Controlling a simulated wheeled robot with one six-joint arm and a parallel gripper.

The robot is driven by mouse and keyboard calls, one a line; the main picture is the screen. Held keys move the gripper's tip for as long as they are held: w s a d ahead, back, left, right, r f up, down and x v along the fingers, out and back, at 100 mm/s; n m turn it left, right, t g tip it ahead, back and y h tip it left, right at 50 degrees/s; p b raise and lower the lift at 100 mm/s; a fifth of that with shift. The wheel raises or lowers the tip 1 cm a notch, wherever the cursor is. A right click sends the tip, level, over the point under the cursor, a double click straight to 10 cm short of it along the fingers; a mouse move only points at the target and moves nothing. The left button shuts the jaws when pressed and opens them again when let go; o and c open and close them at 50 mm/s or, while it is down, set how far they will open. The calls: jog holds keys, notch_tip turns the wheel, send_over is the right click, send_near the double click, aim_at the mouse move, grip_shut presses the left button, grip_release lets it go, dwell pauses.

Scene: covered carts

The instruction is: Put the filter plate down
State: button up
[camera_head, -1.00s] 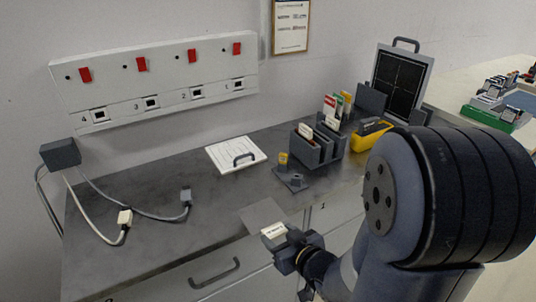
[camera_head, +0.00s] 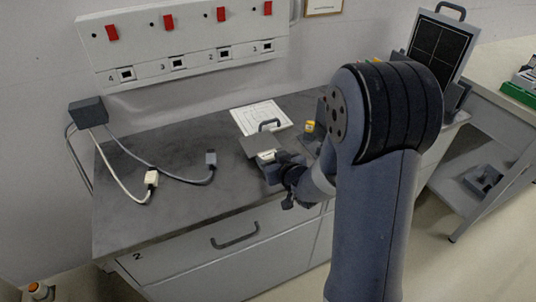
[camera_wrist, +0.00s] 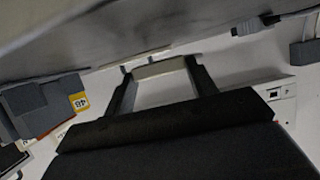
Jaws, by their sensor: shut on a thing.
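My gripper (camera_head: 279,164) is shut on the filter plate (camera_head: 258,145), a flat grey plate with a pale block at its near end. In the head view it appears over the counter, just in front of the white lined panel (camera_head: 254,113) with a dark handle. I cannot tell whether the plate touches the counter. In the wrist view, my gripper's dark fingers (camera_wrist: 158,72) stand either side of a pale bar of the held plate (camera_wrist: 162,68). My arm hides part of the counter to the right.
A grey counter (camera_head: 150,215) has free room at left front. Cables with a white plug (camera_head: 151,177) and a grey plug (camera_head: 211,158) lie at left. A small yellow-labelled item (camera_head: 309,127) stands close right. A black gridded panel (camera_head: 436,50) stands at back right.

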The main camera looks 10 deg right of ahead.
aim_at(269, 155)
jog(key=x, duration=0.3)
jog(key=shift+w+r+p, duration=0.15)
jog(key=shift+w+p, duration=0.05)
jog(key=shift+p, duration=0.1)
jog(key=shift+f, duration=0.3)
jog(key=shift+f, duration=0.2)
jog(key=o, duration=1.1)
jog(key=shift+r, duration=0.1)
jog(key=shift+c, duration=0.2)
jog(key=shift+r, duration=0.1)
jog(key=v, duration=1.2)
jog(key=shift+s, duration=0.1)
